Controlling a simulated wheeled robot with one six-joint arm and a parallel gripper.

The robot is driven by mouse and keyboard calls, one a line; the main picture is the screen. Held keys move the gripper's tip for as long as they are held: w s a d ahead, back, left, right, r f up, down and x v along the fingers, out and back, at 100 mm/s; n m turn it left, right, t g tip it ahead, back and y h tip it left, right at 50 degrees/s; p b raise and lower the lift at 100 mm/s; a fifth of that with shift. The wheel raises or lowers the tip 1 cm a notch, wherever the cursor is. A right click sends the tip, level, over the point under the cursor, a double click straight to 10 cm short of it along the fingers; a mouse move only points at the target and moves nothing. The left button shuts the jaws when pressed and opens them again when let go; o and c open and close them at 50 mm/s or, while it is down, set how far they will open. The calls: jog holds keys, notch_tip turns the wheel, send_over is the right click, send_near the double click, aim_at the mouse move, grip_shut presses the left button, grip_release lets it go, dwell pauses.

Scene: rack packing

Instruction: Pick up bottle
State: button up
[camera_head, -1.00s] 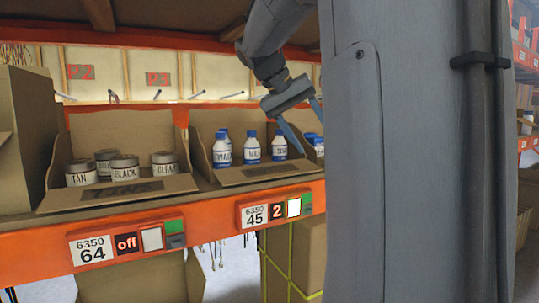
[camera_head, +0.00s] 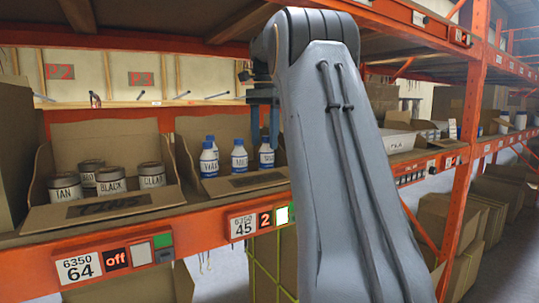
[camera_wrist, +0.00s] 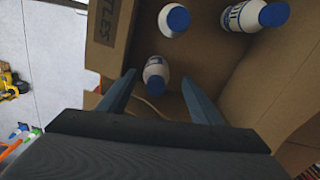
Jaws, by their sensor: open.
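Several white bottles with blue caps and labels stand upright in an open cardboard bin (camera_head: 247,182) on the shelf. In the head view one bottle (camera_head: 208,160) is at the left, one (camera_head: 239,158) in the middle, and one (camera_head: 266,157) at the right below my gripper (camera_head: 264,138). My gripper is open, with its fingers pointing down. In the wrist view a bottle (camera_wrist: 155,72) shows between the fingertips of my gripper (camera_wrist: 158,78), and nothing is gripped. Two more bottles, one (camera_wrist: 174,19) and another (camera_wrist: 258,15), show further up. My arm hides the bin's right side.
A bin of several round tins (camera_head: 110,182) stands to the left. The orange shelf edge (camera_head: 200,222) carries labels and a lit display. The bin's cardboard wall (camera_wrist: 245,85) is close to the right finger in the wrist view. The shelf above limits height.

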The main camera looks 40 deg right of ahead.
aim_at(267, 157)
jog(key=shift+s+d+f+p, duration=0.15)
jog(key=shift+f+p, duration=0.6)
jog(key=shift+f, duration=0.85)
jog(key=shift+s+d+f+p, duration=0.15)
jog(key=shift+f+p, duration=0.6)
jog(key=shift+f, duration=0.85)
jog(key=shift+c, duration=0.3)
jog(key=c, duration=1.2)
jog(key=shift+o, duration=0.2)
